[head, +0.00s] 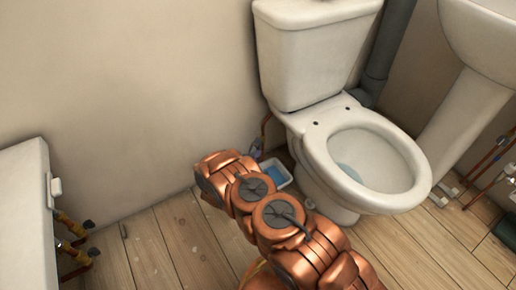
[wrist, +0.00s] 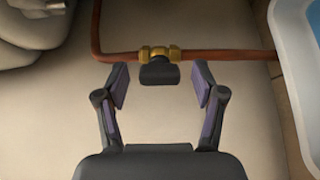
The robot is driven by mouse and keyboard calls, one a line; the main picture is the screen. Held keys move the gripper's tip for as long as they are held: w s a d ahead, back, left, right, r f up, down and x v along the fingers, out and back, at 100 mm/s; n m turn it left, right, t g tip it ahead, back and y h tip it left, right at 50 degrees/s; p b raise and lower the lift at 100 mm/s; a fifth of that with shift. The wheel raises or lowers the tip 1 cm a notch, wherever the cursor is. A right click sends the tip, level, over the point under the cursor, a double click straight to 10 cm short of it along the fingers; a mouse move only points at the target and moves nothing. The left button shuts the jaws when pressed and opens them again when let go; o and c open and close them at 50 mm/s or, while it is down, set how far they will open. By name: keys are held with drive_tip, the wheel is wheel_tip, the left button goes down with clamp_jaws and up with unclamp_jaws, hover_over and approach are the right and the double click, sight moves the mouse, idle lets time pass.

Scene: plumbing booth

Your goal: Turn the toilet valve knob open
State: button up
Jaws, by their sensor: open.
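The toilet valve shows in the wrist view as a brass fitting (wrist: 152,53) on a copper pipe (wrist: 225,55), with a dark knob (wrist: 159,73) on the side facing my gripper. My gripper (wrist: 160,85) is open, with one finger on each side of the knob. The fingertips appear apart from the knob, and nothing is held. In the head view my copper-coloured arm reaches toward the wall beside the toilet (head: 365,155). The gripper and the valve knob are hidden there behind the arm.
A white tray with blue contents (head: 275,174) sits on the floor by the toilet; its rim shows at the wrist view's right edge (wrist: 290,75). A white unit with brass valves (head: 75,225) stands at left. A sink pedestal (head: 460,120) stands at right.

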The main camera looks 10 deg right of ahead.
drive_tip(key=v, duration=1.1)
drive_tip(key=shift+s+a, duration=0.25)
drive_tip(key=shift+s, duration=0.05)
